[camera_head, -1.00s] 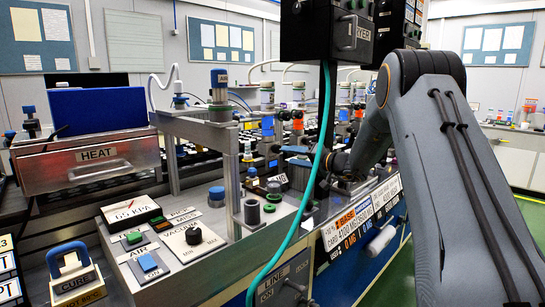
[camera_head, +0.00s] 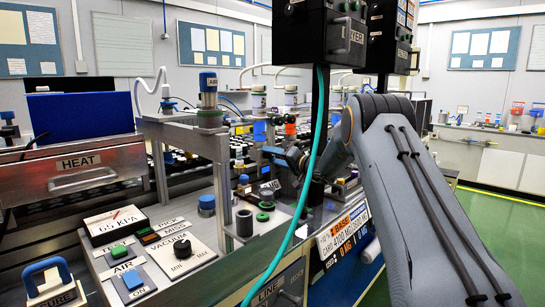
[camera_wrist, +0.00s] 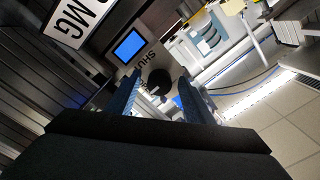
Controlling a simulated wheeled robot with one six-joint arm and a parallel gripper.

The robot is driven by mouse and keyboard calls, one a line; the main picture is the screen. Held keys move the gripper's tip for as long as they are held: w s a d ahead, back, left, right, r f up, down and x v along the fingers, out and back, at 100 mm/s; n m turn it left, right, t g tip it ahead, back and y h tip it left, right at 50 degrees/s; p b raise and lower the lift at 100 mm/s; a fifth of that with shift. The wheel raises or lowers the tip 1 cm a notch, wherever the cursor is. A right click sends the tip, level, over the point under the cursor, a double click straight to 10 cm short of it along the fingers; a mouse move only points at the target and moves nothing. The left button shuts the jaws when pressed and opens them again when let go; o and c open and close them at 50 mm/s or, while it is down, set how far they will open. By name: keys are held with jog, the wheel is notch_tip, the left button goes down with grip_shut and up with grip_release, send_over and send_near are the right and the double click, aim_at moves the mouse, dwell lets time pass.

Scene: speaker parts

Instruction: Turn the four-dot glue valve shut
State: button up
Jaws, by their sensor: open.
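My gripper (camera_wrist: 160,100) is open, with a blue finger on either side of the knob; contact is not clear. In the head view my gripper (camera_head: 279,157) is at the far end of my arm, partly behind the green hose, and no valve can be made out there.
A green hose (camera_head: 318,150) hangs from the dark overhead box (camera_head: 318,30) in front of my gripper. A grey post frame (camera_head: 185,130), the HEAT drawer (camera_head: 85,165) and a control panel (camera_head: 155,262) stand left. Green floor (camera_head: 490,225) is clear at right.

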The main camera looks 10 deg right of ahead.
jog(key=c, duration=1)
jog(key=shift+c, duration=0.2)
jog(key=shift+d+m+b, duration=0.1)
jog(key=shift+m+b, duration=0.2)
jog(key=shift+b, duration=0.15)
jog(key=m+b, duration=0.3)
jog(key=b, duration=0.1)
jog(key=shift+f, duration=0.15)
jog(key=m+b, duration=0.3)
jog(key=m, duration=0.2)
jog(key=shift+b, duration=0.3)
jog(key=m+b, duration=0.1)
jog(key=m, duration=0.3)
jog(key=shift+m+b, duration=0.3)
jog(key=shift+b, duration=0.1)
jog(key=m, duration=0.4)
jog(key=shift+m, duration=0.4)
